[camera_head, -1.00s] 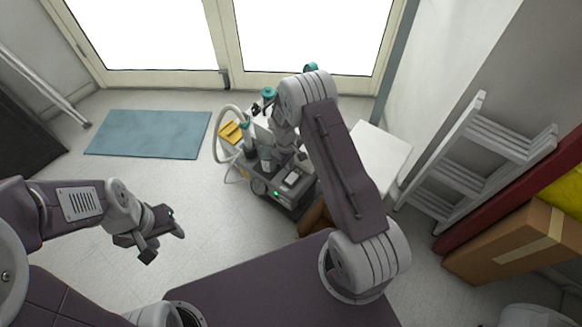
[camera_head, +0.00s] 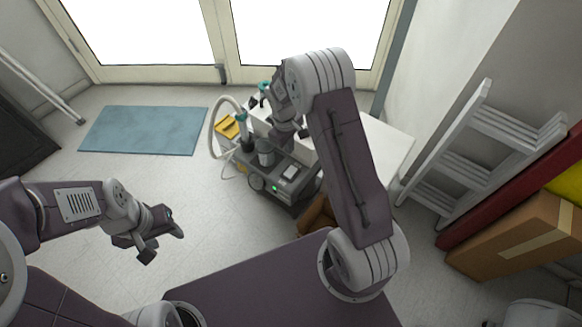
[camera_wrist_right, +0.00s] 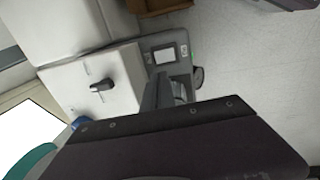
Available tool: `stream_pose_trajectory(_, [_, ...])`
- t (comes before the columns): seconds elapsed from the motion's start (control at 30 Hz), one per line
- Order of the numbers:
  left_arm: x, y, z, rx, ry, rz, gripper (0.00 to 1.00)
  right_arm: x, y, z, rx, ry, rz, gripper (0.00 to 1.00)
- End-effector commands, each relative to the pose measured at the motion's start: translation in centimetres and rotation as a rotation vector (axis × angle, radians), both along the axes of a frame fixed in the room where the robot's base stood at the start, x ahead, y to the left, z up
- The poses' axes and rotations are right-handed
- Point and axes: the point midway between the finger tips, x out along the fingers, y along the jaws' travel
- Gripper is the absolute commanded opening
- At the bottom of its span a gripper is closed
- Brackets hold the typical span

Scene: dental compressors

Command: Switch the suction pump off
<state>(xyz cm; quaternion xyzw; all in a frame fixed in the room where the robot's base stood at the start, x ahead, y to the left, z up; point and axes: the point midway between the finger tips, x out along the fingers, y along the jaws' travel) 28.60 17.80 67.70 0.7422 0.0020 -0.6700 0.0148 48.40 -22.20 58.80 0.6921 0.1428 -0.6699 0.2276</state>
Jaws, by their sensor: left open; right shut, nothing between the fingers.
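The suction pump (camera_head: 290,186) is a grey machine on the floor with a small green light and a pale panel on its top. The panel and green light also show on the pump in the right wrist view (camera_wrist_right: 181,47). My right gripper (camera_head: 302,132) is over the back part of the pump, shut and empty; whether it touches is unclear. In the right wrist view its fingers (camera_wrist_right: 164,93) point toward the panel. My arm hides part of the pump, and I cannot make out a switch. My left gripper (camera_head: 163,246) is open and empty above the floor at left.
A brown object (camera_head: 316,216) lies in front. A ladder (camera_head: 470,155) and cardboard box (camera_head: 525,240) stand right.

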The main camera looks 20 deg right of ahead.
Motion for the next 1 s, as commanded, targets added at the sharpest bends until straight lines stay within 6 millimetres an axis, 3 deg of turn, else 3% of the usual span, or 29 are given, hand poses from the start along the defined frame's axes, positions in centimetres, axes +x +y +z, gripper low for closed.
stream_pose_trajectory(0.03, [0.0,0.0,-1.7,0.0,0.0,0.0,0.47,0.1,-0.1,-0.8,0.001,-0.004,0.0,0.0])
stream_pose_trajectory(0.07, [0.0,0.0,-1.9,0.0,0.0,0.0,0.47,0.0,-0.2,-0.7,0.002,-0.003,-0.001,0.0])
stream_pose_trajectory(0.47, [0.0,0.0,-1.8,0.0,-0.001,0.0,0.47,-0.1,-0.3,-0.1,0.003,0.002,0.0,0.0])
stream_pose_trajectory(0.57, [0.0,0.0,-2.4,0.0,-0.001,0.0,0.47,0.0,-0.4,-1.3,0.002,0.002,0.0,0.0])
stream_pose_trajectory(1.0, [0.0,0.0,-6.7,0.0,-0.001,0.0,0.47,0.5,-1.4,-10.7,0.002,0.002,0.001,0.0])
